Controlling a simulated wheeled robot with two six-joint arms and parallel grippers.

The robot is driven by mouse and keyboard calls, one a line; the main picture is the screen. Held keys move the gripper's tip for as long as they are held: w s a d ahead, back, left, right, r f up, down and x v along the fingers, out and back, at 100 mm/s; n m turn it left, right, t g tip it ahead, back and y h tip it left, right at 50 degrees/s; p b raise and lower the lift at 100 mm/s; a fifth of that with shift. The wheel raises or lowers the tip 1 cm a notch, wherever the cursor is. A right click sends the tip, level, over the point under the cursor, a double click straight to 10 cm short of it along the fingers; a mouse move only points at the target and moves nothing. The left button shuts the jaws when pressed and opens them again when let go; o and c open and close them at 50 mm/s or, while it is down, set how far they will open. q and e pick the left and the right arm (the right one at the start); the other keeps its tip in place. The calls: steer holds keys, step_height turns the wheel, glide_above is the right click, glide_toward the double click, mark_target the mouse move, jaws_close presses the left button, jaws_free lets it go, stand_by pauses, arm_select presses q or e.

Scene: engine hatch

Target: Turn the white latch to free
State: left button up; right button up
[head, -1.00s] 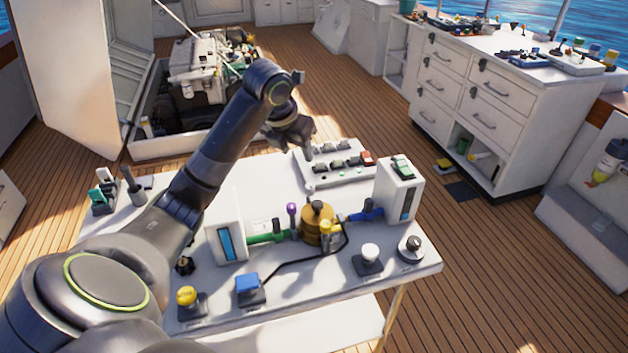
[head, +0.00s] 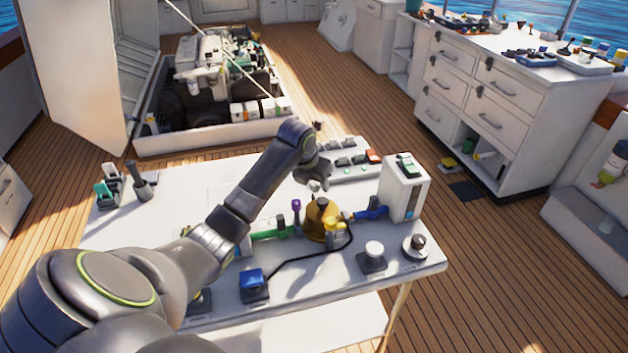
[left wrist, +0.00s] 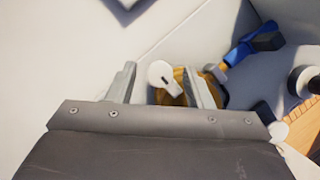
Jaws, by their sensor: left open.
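A small white latch (left wrist: 161,74) with a rounded head and a dark mark shows in the left wrist view, between my fingers. A small white piece, probably this latch (head: 315,186), shows just below my gripper in the head view, by the table's back edge. My left gripper (head: 314,175) points down over it. Its two fingers (left wrist: 160,68) are apart, one on each side of the latch in the left wrist view, with no clear contact. I cannot tell the height gap or the latch's exact turn. My right gripper is out of view.
A brass housing (head: 322,222) with green and blue handles stands close in front of my gripper. A white box (head: 404,188) stands to the right, a switch panel (head: 352,172) behind. Blue (head: 254,283) and white (head: 374,250) buttons line the front.

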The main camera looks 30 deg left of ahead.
arm_select(q)
steer(key=c, duration=1)
steer(key=shift+r+n+p, duration=0.15)
steer(key=shift+n+p, duration=0.25)
steer(key=shift+p, duration=0.25)
steer(key=n+y+p, duration=0.1)
steer(key=n+p, duration=0.1)
steer(key=p, duration=0.1)
steer(key=n+g+y+p, duration=0.1)
steer(key=n+p, duration=0.2)
steer(key=p, duration=0.1)
steer(key=n+y+p, duration=0.1)
steer(key=n+p, duration=0.2)
steer(key=shift+w+d+r+g, duration=0.2)
steer(key=shift+d+g, duration=0.05)
steer(key=shift+g, duration=0.15)
steer(key=n+g+p, duration=0.1)
steer(key=n+p, duration=0.1)
steer(key=n, duration=0.2)
steer(key=shift+w+f+y+p, duration=0.1)
steer(key=shift+y+p, duration=0.3)
steer(key=shift+w+f+n+g+p, duration=0.1)
steer(key=shift+n+g+p, duration=0.3)
steer(key=shift+n, duration=0.8)
steer(key=shift+n+g, duration=0.6)
steer(key=shift+n, duration=0.7)
